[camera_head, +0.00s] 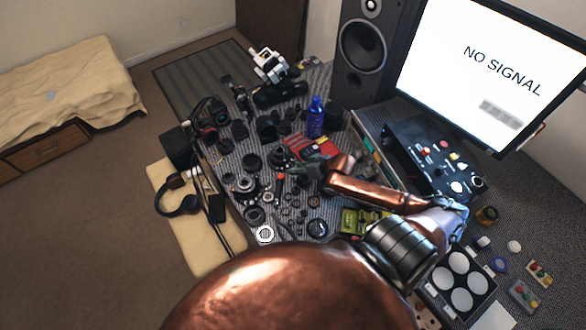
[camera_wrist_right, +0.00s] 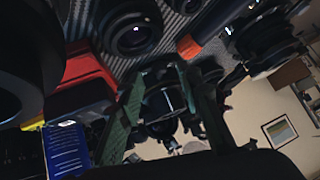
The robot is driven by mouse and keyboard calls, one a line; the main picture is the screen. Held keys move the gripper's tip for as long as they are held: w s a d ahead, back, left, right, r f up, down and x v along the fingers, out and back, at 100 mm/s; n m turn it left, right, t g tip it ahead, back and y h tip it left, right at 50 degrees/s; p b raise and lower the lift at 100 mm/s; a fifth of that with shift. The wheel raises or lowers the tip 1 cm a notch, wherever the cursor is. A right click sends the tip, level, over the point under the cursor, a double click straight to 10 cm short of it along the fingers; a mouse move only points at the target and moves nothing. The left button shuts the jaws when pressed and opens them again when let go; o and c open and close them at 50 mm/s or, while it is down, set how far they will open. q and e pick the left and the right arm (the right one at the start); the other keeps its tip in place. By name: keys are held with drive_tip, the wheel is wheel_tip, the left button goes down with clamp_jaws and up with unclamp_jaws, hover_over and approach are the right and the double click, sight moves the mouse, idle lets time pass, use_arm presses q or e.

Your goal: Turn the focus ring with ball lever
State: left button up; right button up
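My right gripper (camera_head: 292,172) reaches in over the table among dark lens parts. In the right wrist view its two green fingers (camera_wrist_right: 158,72) stand apart, with a gap between their tips. A dark round lens part (camera_wrist_right: 162,103) shows through that gap; I cannot tell whether the fingers touch it. A dark lens body (camera_head: 243,187) sits left of the gripper in the head view. I cannot make out a ball lever or tell which part is the focus ring. My left gripper is not in view.
Lens parts crowd the striped mat. A blue bottle (camera_head: 315,118) and red box (camera_head: 303,146) stand behind the gripper. An orange-tipped tool (camera_wrist_right: 188,47) shows in the wrist view. A speaker (camera_head: 363,52), monitor (camera_head: 490,65) and control box (camera_head: 434,155) bound the right side.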

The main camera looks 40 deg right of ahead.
drive_tip(key=shift+x, duration=1)
drive_tip(key=shift+w+f, duration=0.1)
drive_tip(key=shift+f, duration=0.05)
drive_tip(key=c, duration=0.8)
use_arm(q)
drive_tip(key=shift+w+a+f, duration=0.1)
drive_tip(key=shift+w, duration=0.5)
use_arm(e)
clamp_jaws()
drive_tip(key=shift+a, duration=0.1)
